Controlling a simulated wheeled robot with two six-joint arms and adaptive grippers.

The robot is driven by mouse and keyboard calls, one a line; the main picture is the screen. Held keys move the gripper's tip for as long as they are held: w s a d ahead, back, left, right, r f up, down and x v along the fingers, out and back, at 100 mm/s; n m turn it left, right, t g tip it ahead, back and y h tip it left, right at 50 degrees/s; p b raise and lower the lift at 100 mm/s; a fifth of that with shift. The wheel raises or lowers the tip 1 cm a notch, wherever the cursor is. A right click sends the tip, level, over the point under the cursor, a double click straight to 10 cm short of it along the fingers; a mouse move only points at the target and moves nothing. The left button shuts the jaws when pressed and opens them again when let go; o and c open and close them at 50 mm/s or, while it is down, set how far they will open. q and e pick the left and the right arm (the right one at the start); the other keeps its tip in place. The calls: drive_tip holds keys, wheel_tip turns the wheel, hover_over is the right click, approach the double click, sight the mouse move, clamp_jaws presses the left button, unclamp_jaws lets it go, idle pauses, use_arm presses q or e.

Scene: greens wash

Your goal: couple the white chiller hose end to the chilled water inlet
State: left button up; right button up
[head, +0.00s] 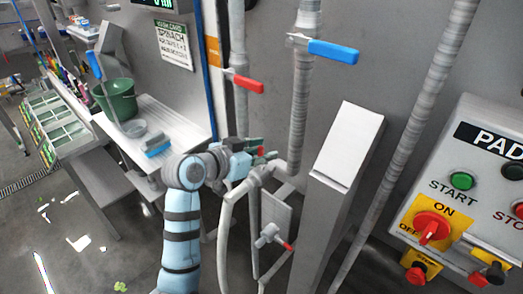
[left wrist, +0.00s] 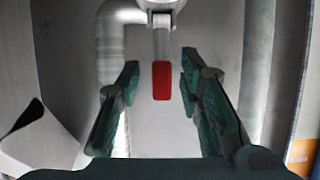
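My left gripper (head: 261,151) is open in front of the pipework in the head view. In the left wrist view its two dark green fingers (left wrist: 160,76) stand apart on either side of a small red lever (left wrist: 162,80). The lever also shows between the fingertips in the head view (head: 262,150); no finger visibly touches it. A pale hose (head: 224,232) hangs in a curve just below the gripper, its upper end by a pipe fitting (head: 261,174). I cannot tell whether it is coupled there. No label marks the chilled water inlet. My right gripper is out of view.
A blue-handled valve (head: 333,51) and a red-handled valve (head: 248,84) sit on the pipes above. A lower valve (head: 270,236) has a red handle. A grey box post (head: 342,150) and control panel (head: 462,190) stand right. A green bucket (head: 117,98) is on the left bench.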

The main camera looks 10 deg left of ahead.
use_arm(q)
drive_tip(key=shift+w+a, duration=0.1)
drive_tip(key=shift+f, duration=0.1)
clamp_jaws()
drive_tip(key=shift+f+b, duration=0.15)
drive_tip(key=shift+b, duration=0.15)
drive_tip(key=b, duration=0.1)
drive_tip(key=t+h+b, duration=0.1)
drive_tip(key=b, duration=0.1)
drive_tip(key=s+t+b, duration=0.1)
drive_tip(key=shift+a+f+h, duration=0.25)
drive_tip(key=shift+a+h, duration=0.05)
drive_tip(key=shift+h, duration=0.1)
drive_tip(key=shift+r, duration=0.35)
unclamp_jaws()
